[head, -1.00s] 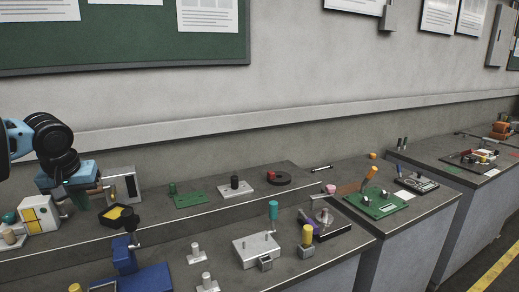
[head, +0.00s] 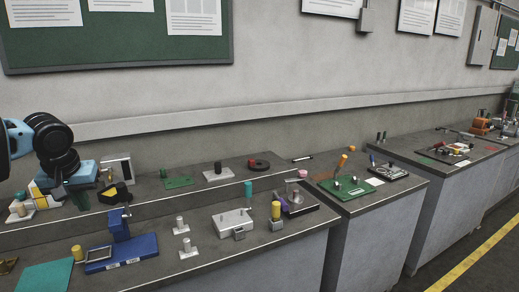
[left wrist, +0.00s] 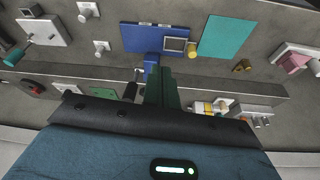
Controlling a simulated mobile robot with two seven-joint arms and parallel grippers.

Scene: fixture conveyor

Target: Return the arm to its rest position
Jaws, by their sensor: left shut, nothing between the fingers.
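My left arm comes in at the left edge of the head view. Its gripper (head: 79,199) has a blue body and dark green fingers, which are closed together and hold nothing. It hangs fingers-down over the left part of the grey workbench (head: 235,265), near the raised rear ledge. In the left wrist view the shut fingers (left wrist: 160,85) overlap the near side of a blue fixture (left wrist: 155,38) in the picture. I cannot tell the exact gap there. My right gripper is in neither view.
The blue fixture (head: 122,252) and a teal mat (head: 45,276) lie on the front bench. A white box (head: 119,168) and a yellow-and-black block (head: 115,194) stand close to the gripper. A grey block fixture (head: 232,222) is farther right. The air above the benches is clear.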

